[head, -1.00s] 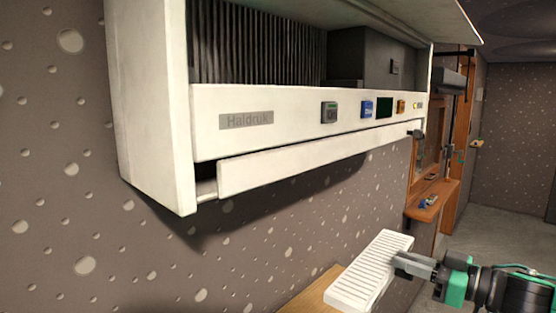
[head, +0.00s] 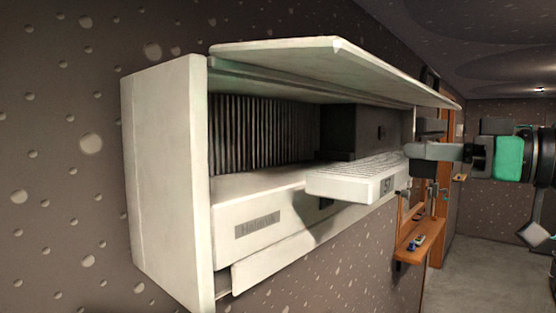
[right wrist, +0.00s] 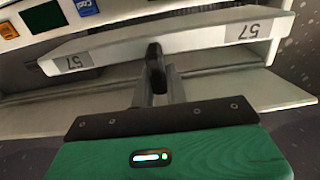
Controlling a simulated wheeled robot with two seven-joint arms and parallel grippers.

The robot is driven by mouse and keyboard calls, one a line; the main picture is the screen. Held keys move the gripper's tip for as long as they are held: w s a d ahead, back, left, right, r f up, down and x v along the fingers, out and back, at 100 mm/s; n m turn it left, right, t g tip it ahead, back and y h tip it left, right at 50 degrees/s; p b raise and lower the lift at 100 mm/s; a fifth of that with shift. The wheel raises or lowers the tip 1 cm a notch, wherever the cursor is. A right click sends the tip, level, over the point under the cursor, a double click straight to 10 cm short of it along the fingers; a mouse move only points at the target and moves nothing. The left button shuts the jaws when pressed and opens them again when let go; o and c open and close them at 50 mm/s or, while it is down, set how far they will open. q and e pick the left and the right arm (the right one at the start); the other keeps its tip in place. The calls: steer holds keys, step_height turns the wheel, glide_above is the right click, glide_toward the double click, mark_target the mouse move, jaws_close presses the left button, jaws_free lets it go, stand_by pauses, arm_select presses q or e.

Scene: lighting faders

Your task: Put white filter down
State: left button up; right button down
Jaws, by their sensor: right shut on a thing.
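The white filter (head: 350,181) is a flat slatted panel with a "57" label on its end. My right gripper (head: 412,158) is shut on it at its right side in the head view and holds it level, in front of the open white wall unit (head: 166,165). In the right wrist view the filter (right wrist: 195,43) spans the picture with a "57" label near each end, and the gripper (right wrist: 156,62) grips its edge near the middle. My left gripper is not in view.
The unit's lid (head: 345,62) is raised above the filter. Dark vertical fins (head: 262,135) show inside. The front panel (head: 275,222) carries a nameplate and buttons, partly hidden by the filter. A wooden shelf (head: 420,240) is further back on the right.

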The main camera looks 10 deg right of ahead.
step_height(320, 180, up, 3)
steer(key=s+a, duration=0.2)
steer(key=a, duration=0.1)
steer(key=x, duration=1.1)
steer(key=d+b+x, duration=0.1)
steer(key=x, duration=0.5)
steer(key=shift+w+r, duration=0.1)
steer(key=shift+w, duration=0.3)
steer(key=shift+w+a, duration=0.2)
step_height(320, 180, down, 2)
steer(key=shift+f, duration=0.1)
steer(key=shift+d+f, duration=0.1)
steer(key=shift+f, duration=0.55)
steer(key=shift+s, duration=0.1)
